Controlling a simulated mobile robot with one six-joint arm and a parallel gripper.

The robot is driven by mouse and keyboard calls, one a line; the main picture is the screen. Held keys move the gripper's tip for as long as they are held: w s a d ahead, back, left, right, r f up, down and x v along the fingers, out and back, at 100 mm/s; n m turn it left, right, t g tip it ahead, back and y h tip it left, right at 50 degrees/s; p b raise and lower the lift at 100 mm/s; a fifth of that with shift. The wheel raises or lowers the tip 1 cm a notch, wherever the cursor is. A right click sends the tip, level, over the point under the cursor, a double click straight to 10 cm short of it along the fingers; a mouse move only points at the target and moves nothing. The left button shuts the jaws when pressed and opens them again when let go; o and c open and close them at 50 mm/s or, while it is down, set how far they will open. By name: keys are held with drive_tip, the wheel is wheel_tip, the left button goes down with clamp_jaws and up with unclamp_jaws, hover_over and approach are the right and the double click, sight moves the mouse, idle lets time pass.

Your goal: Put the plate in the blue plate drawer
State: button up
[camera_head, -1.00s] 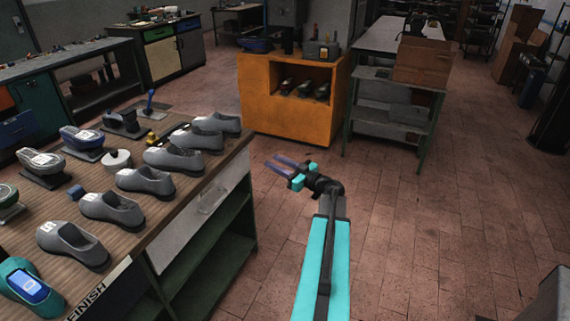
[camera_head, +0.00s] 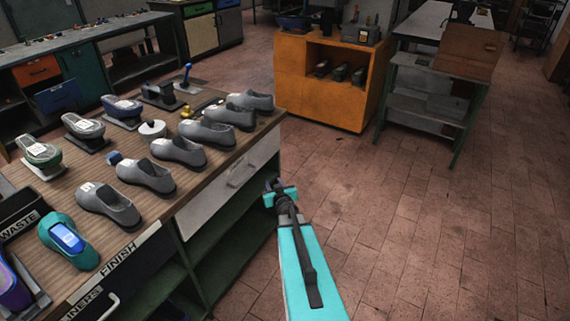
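A blue drawer front (camera_head: 57,97) shows in the bench at the far left, below an orange drawer. It appears to stand out from the bench, but its inside is hidden. I cannot pick out a plate for certain. My gripper (camera_head: 274,187) is over the floor at the right end of the shoe workbench, far from the blue drawer. Its fingers are too small and foreshortened to tell open from shut, and I see nothing clearly held.
The workbench (camera_head: 215,169) carries several grey shoes, lasts on stands and a teal shoe (camera_head: 68,240). It lies close left of my arm. An orange cabinet (camera_head: 290,85) and a grey table (camera_head: 425,62) stand behind. The tiled floor at right is clear.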

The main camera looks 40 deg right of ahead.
drive_tip(key=s+a+f+g+y, duration=0.1)
drive_tip(key=s+a+f+g, duration=0.25)
drive_tip(key=a+f, duration=0.4)
drive_tip(key=s+a+f+n+g+y, duration=0.1)
drive_tip(key=s+a+f+g, duration=0.2)
drive_tip(key=s+a+f, duration=0.4)
drive_tip(key=s+a+f+g+y, duration=0.1)
drive_tip(key=s+a+f+g, duration=0.2)
drive_tip(key=a+f, duration=0.4)
drive_tip(key=s+a+f+n+g+y, duration=0.2)
drive_tip(key=s+a+g, duration=0.7)
drive_tip(key=s+a, duration=1.2)
drive_tip(key=s+n+y, duration=0.1)
drive_tip(key=s+n, duration=0.1)
drive_tip(key=s, duration=0.1)
drive_tip(key=shift+a+f+y, duration=0.15)
drive_tip(key=shift+a+y, duration=0.15)
